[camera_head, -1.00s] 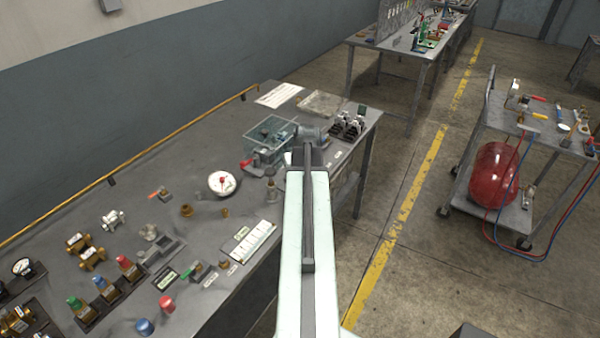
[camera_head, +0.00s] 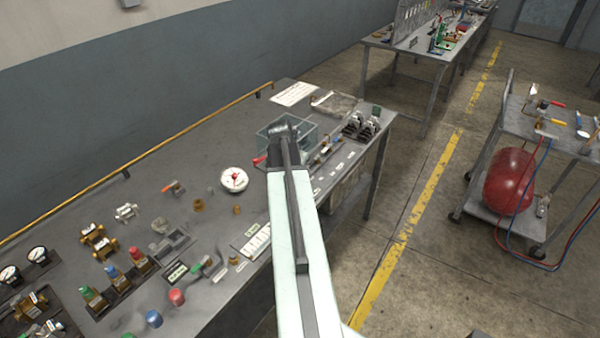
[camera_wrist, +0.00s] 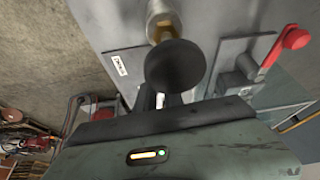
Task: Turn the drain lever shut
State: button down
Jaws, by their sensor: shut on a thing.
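In the wrist view, a red-handled lever (camera_wrist: 292,40) stands at the upper right, beside a grey plate (camera_wrist: 240,60) with a short post. A dark round knob (camera_wrist: 176,66) on a brass stem is in the middle, in front of my gripper (camera_wrist: 170,98). My gripper looks shut on this knob; the knob hides most of the fingers. In the head view, my arm reaches to the clear bin (camera_head: 302,128) at the bench's far end and hides the gripper tips. A bit of red shows left of the arm there. I cannot tell how far the lever is turned.
The grey bench (camera_head: 75,205) holds a white gauge (camera_head: 234,180), several valves and coloured knobs. Black fittings (camera_head: 360,124) stand right of the bin. A yellow rail (camera_head: 150,156) runs along the back. A trolley with a red tank (camera_head: 508,180) stands right, across open floor.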

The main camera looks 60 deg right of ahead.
jog(key=shift+w+m, duration=0.25)
jog(key=shift+m, duration=0.15)
dwell(0.3)
jog(key=c, duration=1.5)
grip_release()
jog(key=shift+o, duration=0.2)
jog(key=p+v, duration=0.7)
jog(key=shift+w+a+r, duration=0.2)
jog(key=shift+r, duration=0.2)
